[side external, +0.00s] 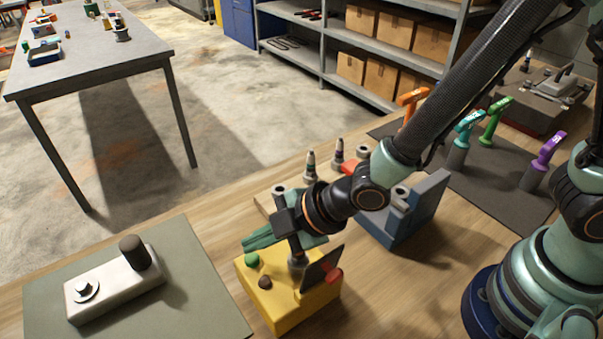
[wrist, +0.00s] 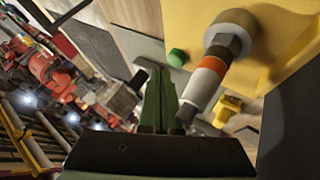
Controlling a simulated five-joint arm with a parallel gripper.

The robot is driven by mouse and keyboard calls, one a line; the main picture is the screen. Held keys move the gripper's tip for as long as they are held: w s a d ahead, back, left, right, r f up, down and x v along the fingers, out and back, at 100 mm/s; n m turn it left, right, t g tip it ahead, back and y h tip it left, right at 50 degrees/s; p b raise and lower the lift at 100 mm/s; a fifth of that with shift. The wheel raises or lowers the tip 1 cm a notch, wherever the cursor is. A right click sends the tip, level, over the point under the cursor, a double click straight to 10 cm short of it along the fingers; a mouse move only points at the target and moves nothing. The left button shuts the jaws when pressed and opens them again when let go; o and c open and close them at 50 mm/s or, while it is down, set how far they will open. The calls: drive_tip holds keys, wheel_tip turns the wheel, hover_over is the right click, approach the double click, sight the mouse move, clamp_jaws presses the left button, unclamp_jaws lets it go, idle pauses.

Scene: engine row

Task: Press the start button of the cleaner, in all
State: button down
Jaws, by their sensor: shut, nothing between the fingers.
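The yellow cleaner box (side external: 283,308) stands at the front of the bench. A green button (side external: 252,259) and a dark brown button (side external: 265,282) sit on its top. A grey part with an orange band (wrist: 212,66) stands in a grey collar on the box; my gripper partly hides it in the side view. My gripper (side external: 246,243) is shut and empty, its green fingers pointing left just above the green button. In the wrist view the fingertips (wrist: 160,72) are close to the green button (wrist: 177,58); I cannot tell whether they touch it.
A dark plate (side external: 320,268) and a red knob (side external: 334,275) are at the box's right side. A blue-grey stand (side external: 415,220) is behind. A white block with a black post (side external: 115,283) rests on the green mat (side external: 190,310) at left. Coloured-handled tools (side external: 470,120) stand at the back right.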

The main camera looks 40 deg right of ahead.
drive_tip(key=shift+f, duration=0.1)
idle(0.3)
drive_tip(key=shift+f, duration=0.35)
drive_tip(key=shift+s+d+f, duration=0.15)
drive_tip(key=shift+d+f, duration=0.05)
drive_tip(key=shift+f, duration=0.7)
idle(0.8)
idle(0.5)
drive_tip(key=shift+s+d+r, duration=0.4)
drive_tip(key=shift+s+r, duration=0.05)
drive_tip(key=shift+r, duration=0.1)
drive_tip(key=shift+w+a+r, duration=0.15)
drive_tip(key=shift+r, duration=2.5)
